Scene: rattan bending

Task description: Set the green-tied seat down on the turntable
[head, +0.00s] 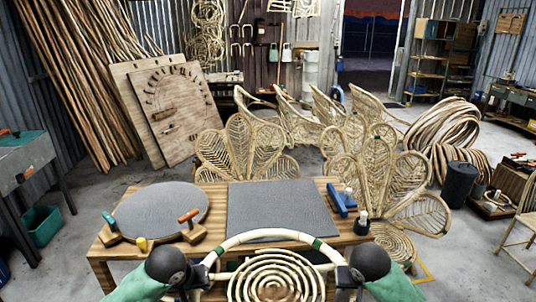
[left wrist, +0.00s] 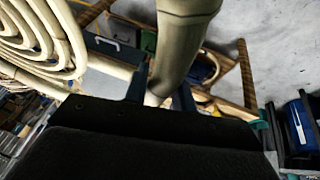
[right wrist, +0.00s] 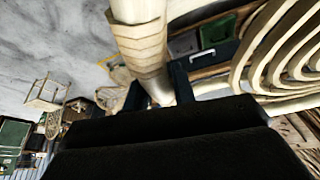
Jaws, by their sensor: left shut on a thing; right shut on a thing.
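The green-tied seat (head: 278,276) is a pale rattan hoop with a coiled spiral inside and green ties on its rim. It is held in front of the table's near edge, its lower part cut off. My left gripper (head: 207,270) is shut on the rim's left side; the rim also shows in the left wrist view (left wrist: 184,30). My right gripper (head: 346,272) is shut on the rim's right side, which shows in the right wrist view (right wrist: 140,42). The turntable (head: 158,208) is a round grey disc on the table's left, apart from the seat, with no seat on it.
The wooden table (head: 218,217) also bears a grey square mat (head: 270,208), bare on top. An orange-handled tool (head: 189,216), a green-handled tool (head: 109,220) and a yellow item (head: 141,244) sit by the turntable.

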